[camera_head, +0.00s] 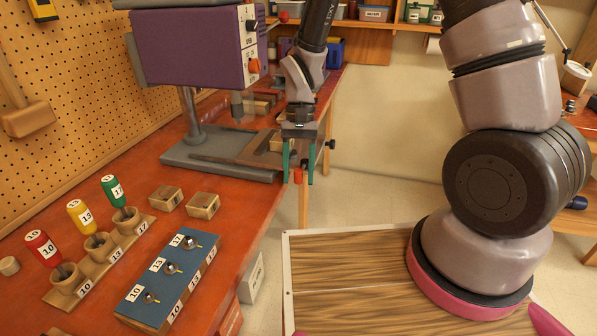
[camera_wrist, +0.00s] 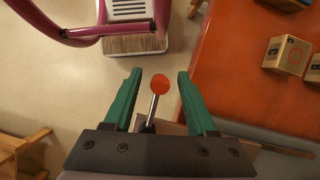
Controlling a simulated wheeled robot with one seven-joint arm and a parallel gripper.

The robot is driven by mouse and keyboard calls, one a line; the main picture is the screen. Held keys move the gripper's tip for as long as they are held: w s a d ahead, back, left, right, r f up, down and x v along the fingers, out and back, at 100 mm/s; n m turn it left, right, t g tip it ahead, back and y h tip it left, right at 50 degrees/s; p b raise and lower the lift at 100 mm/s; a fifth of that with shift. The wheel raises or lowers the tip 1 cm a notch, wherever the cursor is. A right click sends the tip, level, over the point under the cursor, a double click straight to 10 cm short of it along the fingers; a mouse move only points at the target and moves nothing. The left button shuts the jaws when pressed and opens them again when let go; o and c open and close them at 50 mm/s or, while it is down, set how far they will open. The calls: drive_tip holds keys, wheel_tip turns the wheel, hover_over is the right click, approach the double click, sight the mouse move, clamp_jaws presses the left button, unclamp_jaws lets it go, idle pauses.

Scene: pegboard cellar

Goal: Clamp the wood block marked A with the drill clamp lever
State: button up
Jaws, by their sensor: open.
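My gripper (camera_head: 298,180) is open and points down at the front edge of the drill press table. In the wrist view its green fingers (camera_wrist: 159,76) stand apart on either side of the clamp lever. The lever has a metal rod and a red ball knob (camera_wrist: 159,86), also seen in the head view (camera_head: 298,175). The fingers do not visibly touch it. The purple drill press (camera_head: 190,45) stands on the bench. A pale wooden piece (camera_head: 277,143) shows on its table, partly hidden by my gripper; I cannot read a letter on it.
Nearby are a blue-topped block with keys (camera_head: 172,268) and a rack with red, yellow and green handled tools (camera_head: 100,255). Floor (camera_head: 375,180) is clear right of the bench.

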clamp_jaws()
idle(1.4)
